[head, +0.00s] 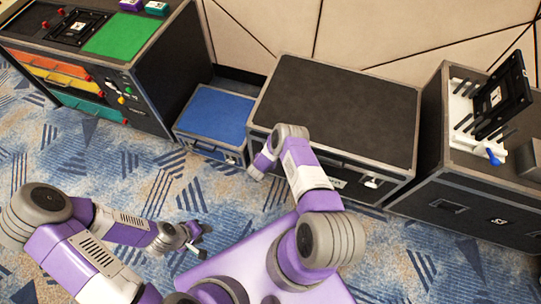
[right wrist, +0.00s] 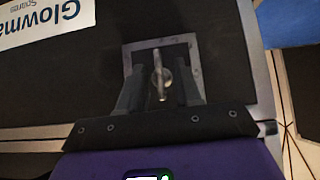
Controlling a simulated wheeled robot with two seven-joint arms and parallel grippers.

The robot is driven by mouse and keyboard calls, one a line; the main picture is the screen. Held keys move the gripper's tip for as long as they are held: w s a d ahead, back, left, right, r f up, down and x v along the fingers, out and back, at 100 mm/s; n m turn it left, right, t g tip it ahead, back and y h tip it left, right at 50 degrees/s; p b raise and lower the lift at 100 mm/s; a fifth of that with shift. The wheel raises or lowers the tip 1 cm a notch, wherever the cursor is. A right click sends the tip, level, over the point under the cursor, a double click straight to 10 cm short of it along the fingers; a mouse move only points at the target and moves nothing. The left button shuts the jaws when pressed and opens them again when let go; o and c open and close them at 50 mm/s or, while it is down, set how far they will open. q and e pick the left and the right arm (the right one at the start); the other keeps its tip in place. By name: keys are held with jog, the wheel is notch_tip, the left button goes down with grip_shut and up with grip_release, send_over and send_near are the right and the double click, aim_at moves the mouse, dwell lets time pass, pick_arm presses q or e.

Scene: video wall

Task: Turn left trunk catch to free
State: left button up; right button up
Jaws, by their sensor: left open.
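The black trunk (head: 340,110) stands closed at the back middle, its front facing me. In the right wrist view, the left trunk catch (right wrist: 162,82) is a metal butterfly key in a recessed square plate, its wings lined up along the picture's vertical. My right gripper (right wrist: 158,88) is open, with one finger on each side of the key; gaps show beside the key. In the head view, my right arm hides this catch. The trunk's other catch (head: 371,182) shows at the front right. My left gripper (head: 200,240) is open and empty over the carpet.
A low blue case (head: 215,115) stands just left of the trunk. A drawer cabinet (head: 130,60) is at the left, and another black case (head: 460,195) with tools on top at the right. Patterned carpet (head: 60,150) is open at front left.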

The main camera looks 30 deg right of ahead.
jog(key=p+v, duration=0.3)
jog(key=v, duration=0.4)
jog(key=shift+a+r, duration=0.2)
jog(key=shift+s, duration=0.1)
dwell(0.4)
jog(key=s+a+r+n+y, duration=0.35)
jog(key=a+r+y, duration=0.3)
jog(key=a, duration=0.25)
jog(key=s+a+r+n+g+y, duration=0.2)
jog(key=s+a+r, duration=0.1)
jog(key=s+r, duration=0.2)
jog(key=s+a+r+n+g+y, duration=0.1)
jog(key=s+a+r+g+y, duration=0.1)
jog(key=s+r, duration=0.4)
jog(key=s+a+g, duration=0.1)
jog(key=s+a, duration=0.1)
jog(key=s, duration=0.2)
jog(key=shift+s+n, duration=0.3)
jog(key=shift+n, duration=0.05)
jog(key=shift+a+r+y, duration=0.1)
jog(key=shift+y, duration=0.15)
